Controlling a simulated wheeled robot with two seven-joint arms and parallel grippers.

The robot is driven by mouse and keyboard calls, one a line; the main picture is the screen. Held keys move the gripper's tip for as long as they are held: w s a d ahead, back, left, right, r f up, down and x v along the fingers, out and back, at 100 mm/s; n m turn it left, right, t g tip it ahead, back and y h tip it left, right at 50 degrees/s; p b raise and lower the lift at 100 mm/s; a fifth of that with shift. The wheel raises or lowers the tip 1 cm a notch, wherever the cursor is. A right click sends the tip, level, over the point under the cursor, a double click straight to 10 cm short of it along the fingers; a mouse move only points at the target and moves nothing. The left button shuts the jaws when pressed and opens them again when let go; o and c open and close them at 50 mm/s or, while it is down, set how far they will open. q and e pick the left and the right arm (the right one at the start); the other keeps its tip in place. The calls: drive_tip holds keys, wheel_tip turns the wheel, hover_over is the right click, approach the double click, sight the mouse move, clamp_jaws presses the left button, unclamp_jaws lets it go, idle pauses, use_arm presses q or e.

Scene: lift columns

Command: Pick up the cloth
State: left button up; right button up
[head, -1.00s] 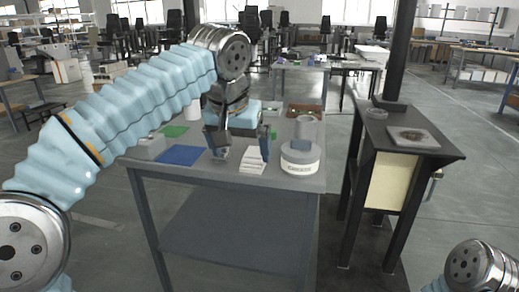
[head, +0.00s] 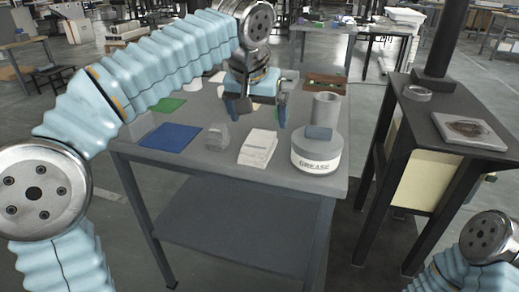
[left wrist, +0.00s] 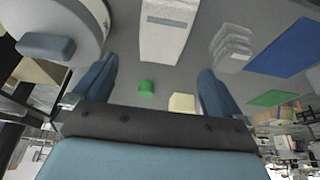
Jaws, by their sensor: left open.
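A grey folded bundle (head: 217,136) that looks like the cloth lies on the table between a blue mat and a white flat stack. It also shows in the left wrist view (left wrist: 232,47), upper right, with its layers visible. My left gripper (head: 257,108) is open and empty above the table, beyond the bundle and the white stack. In the left wrist view its fingers (left wrist: 157,83) are wide apart, with a small green block and a cream block seen between them. Neither finger appears to touch the bundle. My right gripper is out of view.
The white stack (head: 258,148) lies right of the bundle. A grease tub (head: 316,155) carries a blue-grey block (head: 319,132), with a grey cylinder (head: 326,108) behind. The blue mat (head: 171,137) is left. A separate dark stand (head: 460,104) is at right.

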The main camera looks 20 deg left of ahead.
sight(261, 137)
use_arm(q)
drive_tip(key=x, duration=0.4)
drive_tip(key=b+x, duration=0.1)
drive_tip(key=x, duration=0.2)
drive_tip(key=shift+s+f, duration=0.1)
drive_tip(key=shift+s, duration=0.2)
drive_tip(key=c, duration=1)
